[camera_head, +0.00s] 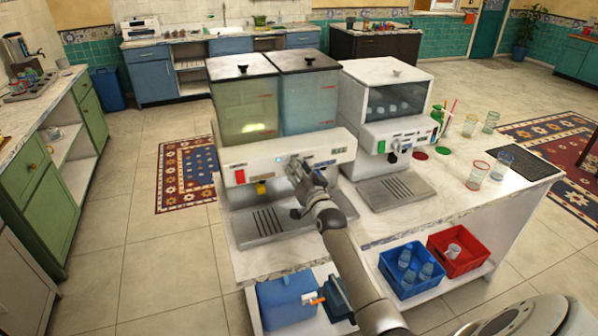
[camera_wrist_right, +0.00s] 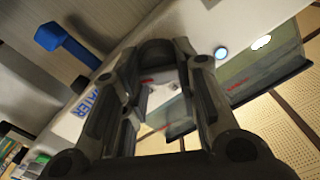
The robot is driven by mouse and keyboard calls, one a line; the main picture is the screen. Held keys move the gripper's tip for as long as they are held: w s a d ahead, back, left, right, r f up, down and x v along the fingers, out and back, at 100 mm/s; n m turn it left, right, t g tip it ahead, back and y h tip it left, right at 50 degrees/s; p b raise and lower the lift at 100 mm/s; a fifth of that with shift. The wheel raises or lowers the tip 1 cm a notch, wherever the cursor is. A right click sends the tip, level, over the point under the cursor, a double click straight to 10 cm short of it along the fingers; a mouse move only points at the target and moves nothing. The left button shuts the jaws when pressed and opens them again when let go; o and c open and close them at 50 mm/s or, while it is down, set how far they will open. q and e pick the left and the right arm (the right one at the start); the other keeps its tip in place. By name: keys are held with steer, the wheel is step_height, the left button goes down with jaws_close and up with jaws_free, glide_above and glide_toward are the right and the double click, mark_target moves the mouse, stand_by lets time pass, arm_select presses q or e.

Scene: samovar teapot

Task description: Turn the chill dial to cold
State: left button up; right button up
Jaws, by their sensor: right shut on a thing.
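The drink dispenser has a white front panel (camera_head: 258,163) under two clear tanks, one yellowish (camera_head: 246,112) and one bluish (camera_head: 308,100). My right gripper (camera_head: 295,170) reaches the middle of this panel from the front. In the right wrist view, the fingers of my right gripper (camera_wrist_right: 155,62) are closed around a dark, rounded knob (camera_wrist_right: 157,48), apparently the chill dial. The fingers cover most of it, and I cannot read its setting. A lit blue button (camera_wrist_right: 221,53) is beside it. My left gripper is not in view.
A yellow tap (camera_head: 260,188) and red switch (camera_head: 240,176) are left of my gripper. A blue tap (camera_wrist_right: 62,42) shows in the wrist view. A white ice machine (camera_head: 385,105) stands close on the right. Glasses (camera_head: 478,174) stand farther right.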

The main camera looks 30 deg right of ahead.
stand_by(0.4)
steer(key=o, duration=1)
steer(key=v, duration=1.2)
